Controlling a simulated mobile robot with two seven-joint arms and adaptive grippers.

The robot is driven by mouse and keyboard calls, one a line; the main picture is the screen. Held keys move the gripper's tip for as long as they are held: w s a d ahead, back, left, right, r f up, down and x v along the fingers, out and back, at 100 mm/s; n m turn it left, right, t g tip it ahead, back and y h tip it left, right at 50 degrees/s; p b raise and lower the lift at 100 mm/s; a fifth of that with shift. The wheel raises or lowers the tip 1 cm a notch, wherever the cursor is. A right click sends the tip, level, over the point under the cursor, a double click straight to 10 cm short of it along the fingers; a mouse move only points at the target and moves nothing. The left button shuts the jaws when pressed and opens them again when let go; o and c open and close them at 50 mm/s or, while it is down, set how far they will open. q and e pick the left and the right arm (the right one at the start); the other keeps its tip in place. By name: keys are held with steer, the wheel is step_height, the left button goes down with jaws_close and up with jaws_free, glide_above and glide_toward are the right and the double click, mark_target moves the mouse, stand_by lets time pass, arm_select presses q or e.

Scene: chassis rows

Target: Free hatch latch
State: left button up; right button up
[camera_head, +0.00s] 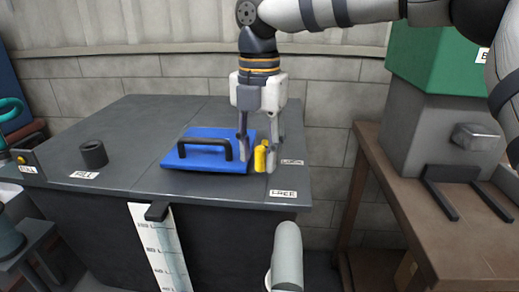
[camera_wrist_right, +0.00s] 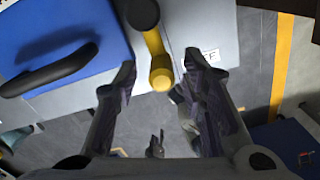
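The blue hatch (camera_head: 205,155) with a black bar handle (camera_head: 205,143) lies on top of a grey cabinet. It shows at the upper left in the wrist view (camera_wrist_right: 100,25). The yellow latch (camera_head: 260,158) is at the hatch's right edge. In the wrist view the latch (camera_wrist_right: 156,45) runs from a dark round pivot to a yellow knob. My right gripper (camera_head: 258,158) points down over the latch, fingers apart. In the wrist view its fingertips (camera_wrist_right: 160,70) stand either side of the knob, with gaps visible. My left gripper is in neither view.
A wooden bench (camera_head: 440,235) with a grey-green machine (camera_head: 430,120) stands at the right.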

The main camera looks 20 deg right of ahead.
step_height(320, 180, up, 12)
stand_by(0.5)
